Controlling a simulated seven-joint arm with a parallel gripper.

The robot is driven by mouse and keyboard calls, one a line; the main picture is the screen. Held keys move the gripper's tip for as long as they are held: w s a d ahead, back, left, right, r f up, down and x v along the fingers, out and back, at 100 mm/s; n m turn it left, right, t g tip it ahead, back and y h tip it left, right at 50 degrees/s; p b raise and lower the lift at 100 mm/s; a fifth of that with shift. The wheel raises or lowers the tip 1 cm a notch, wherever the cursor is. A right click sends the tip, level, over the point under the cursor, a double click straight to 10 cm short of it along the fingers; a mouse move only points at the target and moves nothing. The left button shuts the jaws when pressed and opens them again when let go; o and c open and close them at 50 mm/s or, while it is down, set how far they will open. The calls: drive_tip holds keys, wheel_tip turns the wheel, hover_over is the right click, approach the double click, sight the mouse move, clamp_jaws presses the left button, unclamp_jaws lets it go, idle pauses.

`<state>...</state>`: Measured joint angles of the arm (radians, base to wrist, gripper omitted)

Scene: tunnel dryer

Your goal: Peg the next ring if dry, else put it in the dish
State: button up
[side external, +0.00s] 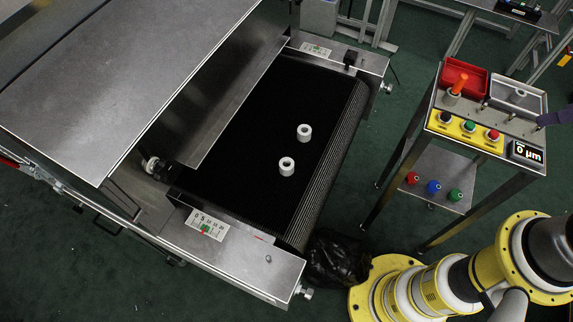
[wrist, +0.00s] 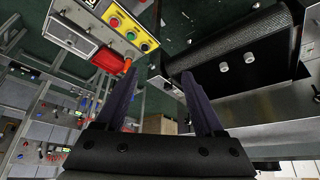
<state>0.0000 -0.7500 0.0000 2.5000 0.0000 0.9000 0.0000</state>
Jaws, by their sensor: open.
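Two white rings stand apart on the black conveyor belt (side external: 250,115), the upper ring (side external: 304,132) and the lower ring (side external: 286,166). Both also show in the wrist view, at left (wrist: 223,67) and right (wrist: 249,58). Whether they are dry cannot be told. On the stand are a red tray (side external: 474,70) with an orange cone-like piece (side external: 454,95) by it, a grey metal tray (side external: 499,90) holding something small and pale, and thin upright pegs (side external: 485,103). My gripper (wrist: 165,76) is open and empty; one purple finger enters at the right edge of the side view.
A yellow button panel (side external: 465,131) and a display reading 0 µm (side external: 526,152) front the stand. Colored knobs (side external: 433,187) sit on its lower shelf. The dryer's metal hood (side external: 110,75) overhangs the belt's left side. A black bag (side external: 335,258) lies on the floor.

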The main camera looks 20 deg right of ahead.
drive_tip(key=shift+c, duration=0.7)
